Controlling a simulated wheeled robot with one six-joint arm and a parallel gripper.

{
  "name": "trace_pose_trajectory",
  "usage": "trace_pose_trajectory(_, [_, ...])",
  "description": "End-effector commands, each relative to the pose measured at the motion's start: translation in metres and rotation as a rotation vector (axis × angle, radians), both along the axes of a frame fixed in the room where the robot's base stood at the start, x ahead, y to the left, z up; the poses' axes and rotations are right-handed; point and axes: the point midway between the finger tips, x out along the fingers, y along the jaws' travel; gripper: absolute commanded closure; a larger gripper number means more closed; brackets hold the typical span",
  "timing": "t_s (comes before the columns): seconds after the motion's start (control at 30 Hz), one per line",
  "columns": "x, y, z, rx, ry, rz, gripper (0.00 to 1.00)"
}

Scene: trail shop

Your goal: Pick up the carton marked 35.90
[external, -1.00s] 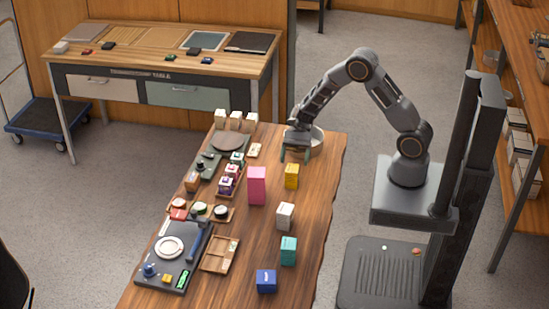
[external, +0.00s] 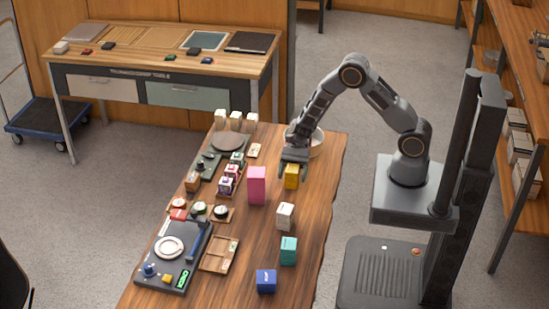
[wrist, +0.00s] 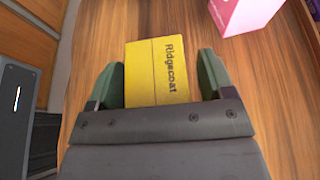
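My gripper (external: 292,170) is above the right side of the wooden table, pointing down at a yellow carton (external: 291,182). In the wrist view the yellow carton (wrist: 157,70) reads "Ridgecoat" and sits between the two green-padded fingers (wrist: 161,82). The fingers are apart, with a gap visible on each side of the carton. The carton appears to stand on the table. Other cartons stand nearby: a pink one (external: 256,186), a white one (external: 285,216), a teal one (external: 288,251) and a blue one (external: 266,281). No 35.90 mark is legible on any carton.
A round bowl (external: 317,142) stands behind my gripper near the table's far right edge. The left side holds a dark scale (external: 170,262), a wooden tray (external: 219,262) and several small items.

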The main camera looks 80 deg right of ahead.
Motion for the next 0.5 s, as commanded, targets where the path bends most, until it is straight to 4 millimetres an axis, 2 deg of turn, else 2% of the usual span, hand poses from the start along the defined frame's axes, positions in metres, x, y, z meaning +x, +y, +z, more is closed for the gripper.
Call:
trace_pose_trajectory(0.07, [0.0000,-0.0001,0.0001,0.000,0.000,0.000,0.33])
trace_pose_trajectory(0.5, [0.0001,-0.0002,0.0004,0.000,0.000,0.000,0.75])
